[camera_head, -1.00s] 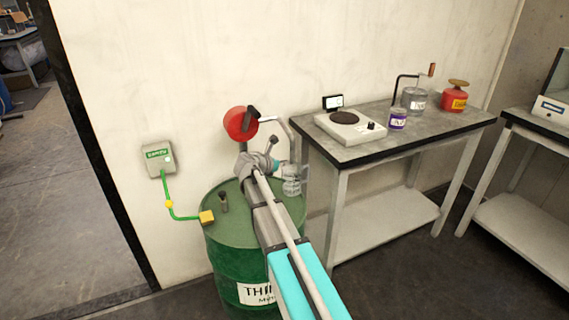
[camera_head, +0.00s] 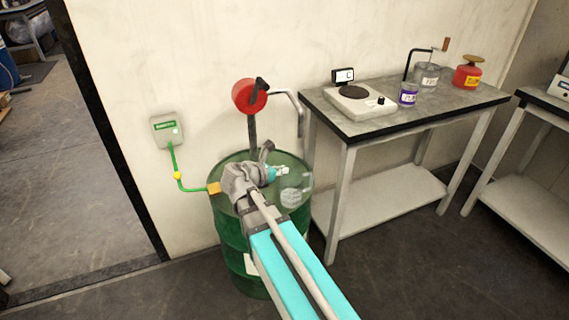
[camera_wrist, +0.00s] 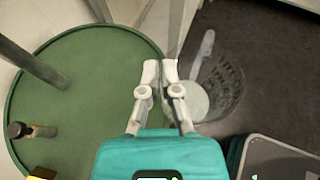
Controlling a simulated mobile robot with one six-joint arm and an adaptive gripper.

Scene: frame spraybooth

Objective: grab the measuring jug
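The measuring jug (camera_head: 295,190) is clear with pale markings and shows at the right edge of the green drum (camera_head: 232,245) in the head view. In the wrist view the jug (camera_wrist: 228,85) appears right of the drum lid, against dark floor, with its handle toward the top. I cannot tell whether it rests on the lid or is tilted over the edge. My gripper (camera_head: 283,171) is above the lid, just left of and behind the jug.
A red round object (camera_head: 249,95) on a post stands behind the drum, beside a bent grey pipe (camera_head: 288,100). A yellow block (camera_head: 214,188) sits on the lid's left edge. A workbench (camera_head: 440,108) right of the drum holds a hot plate (camera_head: 352,106), tins and a red can.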

